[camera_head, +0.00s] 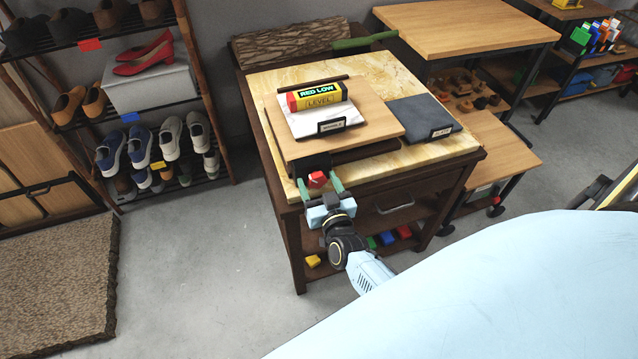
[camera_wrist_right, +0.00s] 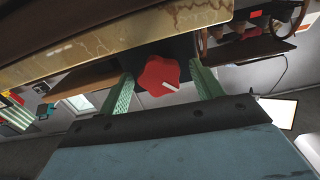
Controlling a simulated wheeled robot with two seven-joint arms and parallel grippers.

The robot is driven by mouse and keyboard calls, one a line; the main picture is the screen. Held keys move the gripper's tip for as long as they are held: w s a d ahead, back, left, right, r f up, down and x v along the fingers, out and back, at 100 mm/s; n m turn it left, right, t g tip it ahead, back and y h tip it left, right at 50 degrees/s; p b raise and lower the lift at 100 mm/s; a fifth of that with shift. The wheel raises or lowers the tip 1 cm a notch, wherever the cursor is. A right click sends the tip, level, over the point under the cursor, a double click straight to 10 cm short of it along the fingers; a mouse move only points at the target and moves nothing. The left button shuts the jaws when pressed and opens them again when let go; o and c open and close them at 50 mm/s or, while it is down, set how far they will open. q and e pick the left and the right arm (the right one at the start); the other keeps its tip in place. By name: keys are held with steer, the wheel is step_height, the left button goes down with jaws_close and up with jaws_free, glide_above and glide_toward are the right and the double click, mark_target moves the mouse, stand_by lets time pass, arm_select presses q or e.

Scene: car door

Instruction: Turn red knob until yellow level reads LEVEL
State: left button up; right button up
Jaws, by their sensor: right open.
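The red knob (camera_head: 317,179) sits on the dark front block of a tilted wooden board (camera_head: 375,115) on the cart. My right gripper (camera_head: 319,187) is open, its green fingers on either side of the knob. My left gripper is not in view.
A dark slate tile (camera_head: 425,117) lies to the right on the cart's stone top (camera_head: 388,69). A green-handled tool (camera_head: 364,41) is behind. A shoe rack (camera_head: 150,110) stands left, a wooden table (camera_head: 465,30) right.

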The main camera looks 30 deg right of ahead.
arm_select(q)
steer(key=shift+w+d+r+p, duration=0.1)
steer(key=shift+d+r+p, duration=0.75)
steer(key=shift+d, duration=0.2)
arm_select(e)
steer(key=v, duration=1.3)
steer(key=shift+s, duration=0.2)
steer(key=s+a+f+n+g+y, duration=0.25)
steer(key=s+f+g, duration=0.2)
steer(key=f, duration=0.55)
steer(key=s+a+f+n+g+y, duration=0.1)
steer(key=s+a+f+g+y, duration=0.3)
steer(key=f, duration=0.7)
steer(key=s+d+f+g, duration=0.2)
steer(key=s+f, duration=0.1)
steer(key=s, duration=0.4)
steer(key=s+d+f+n+g+h, duration=0.1)
steer(key=s+d+f+g, duration=0.1)
steer(key=s, duration=0.6)
steer(key=s+d+f+n+g+h, duration=0.1)
steer(key=s+d+f+g, duration=0.1)
steer(key=s+f+g, duration=0.2)
steer(key=s+f, duration=0.2)
steer(key=s, duration=0.1)
steer(key=shift+s+d, duration=0.3)
